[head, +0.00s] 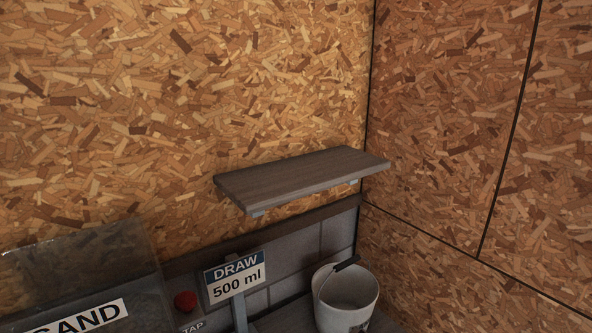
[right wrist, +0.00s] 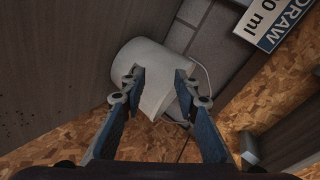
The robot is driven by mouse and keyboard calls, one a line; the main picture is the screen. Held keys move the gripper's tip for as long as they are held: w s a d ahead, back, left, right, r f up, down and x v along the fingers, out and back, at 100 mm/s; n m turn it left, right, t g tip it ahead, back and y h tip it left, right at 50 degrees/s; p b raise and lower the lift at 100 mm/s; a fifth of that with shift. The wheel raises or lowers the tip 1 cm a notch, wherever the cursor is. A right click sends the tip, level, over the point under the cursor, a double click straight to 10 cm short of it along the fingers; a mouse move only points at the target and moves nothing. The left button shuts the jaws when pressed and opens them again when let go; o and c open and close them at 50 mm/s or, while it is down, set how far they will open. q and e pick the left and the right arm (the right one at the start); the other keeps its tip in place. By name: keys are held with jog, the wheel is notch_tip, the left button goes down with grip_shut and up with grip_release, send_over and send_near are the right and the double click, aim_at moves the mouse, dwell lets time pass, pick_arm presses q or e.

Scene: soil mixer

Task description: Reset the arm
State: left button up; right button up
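My right gripper (right wrist: 160,76) shows in the right wrist view, its two blue-grey fingers spread apart with nothing held between them. A white bucket (right wrist: 137,60) lies beyond the fingertips in that view, partly hidden by them. In the head view the bucket (head: 346,296) stands upright in the corner at the lower right, with a dark grip on its handle. Neither gripper nor arm shows in the head view. My left gripper is in no frame.
A wooden shelf (head: 300,177) juts from the chipboard wall above the bucket. A "DRAW 500 ml" sign (head: 235,278) stands left of the bucket, near a red knob (head: 186,301) and a "TAP" label (head: 193,327). A clear panel (head: 85,265) and a "SAND" sign (head: 88,317) are at lower left.

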jog(key=s+f+n+g, duration=0.1)
jog(key=s+f, duration=0.1)
jog(key=s, duration=0.2)
jog(key=s+f+n+g+h, duration=0.1)
jog(key=s+f+n, duration=0.1)
jog(key=s+f, duration=0.1)
jog(key=s+f+n+g+h, duration=0.1)
jog(key=s+f+n, duration=0.1)
jog(key=s, duration=0.3)
jog(key=shift+s+a+f+g, duration=0.15)
jog(key=shift+f+g, duration=0.15)
jog(key=shift+f, duration=0.3)
jog(key=s+d+f+n+g+h, duration=0.2)
jog(key=s, duration=0.5)
jog(key=s+d+f+n+g+h, duration=0.1)
jog(key=s+d+f+n+g, duration=0.1)
jog(key=s, duration=0.6)
notch_tip(320, 180, down, 26)
jog(key=s+n+g, duration=0.1)
jog(key=s+g, duration=0.1)
jog(key=s, duration=0.1)
jog(key=s+d+f, duration=0.3)
jog(key=s+f, duration=1.3)
jog(key=shift+s+f+g+h, duration=0.15)
jog(key=shift+s+g+h, duration=0.15)
jog(key=shift+g, duration=0.1)
